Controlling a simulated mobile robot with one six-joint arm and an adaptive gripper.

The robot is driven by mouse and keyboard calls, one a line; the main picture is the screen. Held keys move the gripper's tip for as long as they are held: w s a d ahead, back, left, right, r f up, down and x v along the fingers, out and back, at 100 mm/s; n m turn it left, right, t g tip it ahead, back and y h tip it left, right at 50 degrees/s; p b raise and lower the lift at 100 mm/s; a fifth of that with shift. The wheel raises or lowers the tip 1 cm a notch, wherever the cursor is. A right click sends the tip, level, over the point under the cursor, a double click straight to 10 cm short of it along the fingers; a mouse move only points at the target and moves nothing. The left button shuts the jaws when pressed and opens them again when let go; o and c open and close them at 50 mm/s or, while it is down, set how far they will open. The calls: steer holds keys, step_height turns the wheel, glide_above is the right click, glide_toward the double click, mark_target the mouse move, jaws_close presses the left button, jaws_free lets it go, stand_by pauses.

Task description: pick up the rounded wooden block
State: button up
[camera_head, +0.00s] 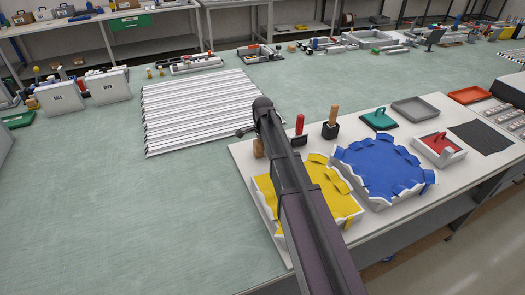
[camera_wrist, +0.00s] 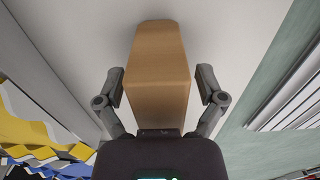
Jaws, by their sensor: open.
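The rounded wooden block (camera_wrist: 158,65) is tan and stands in the middle of the wrist view, between the two fingers of my gripper (camera_wrist: 160,84). The fingers are apart, one on each side of the block, with a narrow gap showing at each side. In the head view a small part of the block (camera_head: 258,148) shows at the left edge of the white table, beside my arm. My arm hides the rest of it and most of my gripper there.
A yellow tray (camera_head: 335,203) and a blue tray (camera_head: 382,170) sit close by on the white table. A red peg (camera_head: 299,125) and a wooden-handled peg (camera_head: 333,115) stand behind my arm.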

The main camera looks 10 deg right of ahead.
stand_by(0.5)
jaws_close()
